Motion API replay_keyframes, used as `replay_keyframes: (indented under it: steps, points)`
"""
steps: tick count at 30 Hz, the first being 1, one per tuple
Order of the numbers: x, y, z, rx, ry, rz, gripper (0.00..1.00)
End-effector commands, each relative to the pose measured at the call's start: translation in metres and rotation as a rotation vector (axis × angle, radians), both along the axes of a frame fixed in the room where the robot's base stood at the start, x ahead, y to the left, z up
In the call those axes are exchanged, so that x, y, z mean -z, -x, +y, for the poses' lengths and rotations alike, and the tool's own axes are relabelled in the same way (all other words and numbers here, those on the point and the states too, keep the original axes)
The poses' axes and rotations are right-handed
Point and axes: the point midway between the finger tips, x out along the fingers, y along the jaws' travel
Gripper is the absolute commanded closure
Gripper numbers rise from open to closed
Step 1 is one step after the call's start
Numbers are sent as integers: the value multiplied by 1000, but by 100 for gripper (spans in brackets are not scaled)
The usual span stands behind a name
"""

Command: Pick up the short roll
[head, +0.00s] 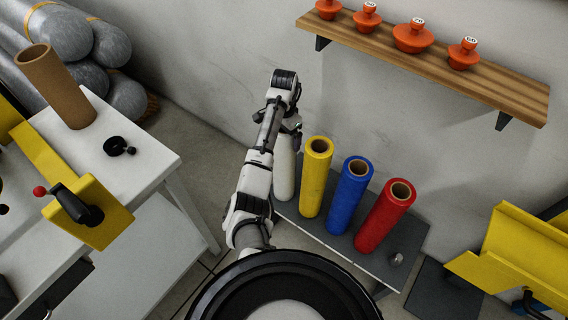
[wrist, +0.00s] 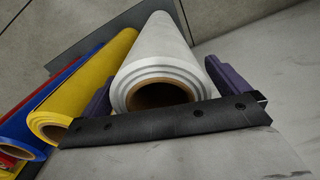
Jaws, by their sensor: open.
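A white roll (head: 284,176) stands upright at the left end of a row of rolls on a low grey table; my arm hides its top in the head view. The wrist view looks down on its open brown core (wrist: 160,95). A yellow roll (head: 316,180), a blue roll (head: 349,197) and a red roll (head: 384,218) stand to its right. Which roll is the short one I cannot tell for sure. My gripper (wrist: 162,88) is open, with one dark purple finger on each side of the white roll. Whether the fingers touch it is unclear.
A wooden shelf (head: 430,66) with several orange knobbed objects hangs on the wall above right. A white table (head: 150,160) at left holds a brown tube (head: 58,88). The low grey table (head: 408,250) has bare room right of the red roll, beside a small metal object (head: 396,260).

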Motion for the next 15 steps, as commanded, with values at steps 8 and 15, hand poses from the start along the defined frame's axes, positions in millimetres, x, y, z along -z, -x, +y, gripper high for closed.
replay_keyframes:
  steps: [8,15]
  points:
    - [17,0,0,0,-1,-2,0]
    - [17,0,0,0,-1,-2,16]
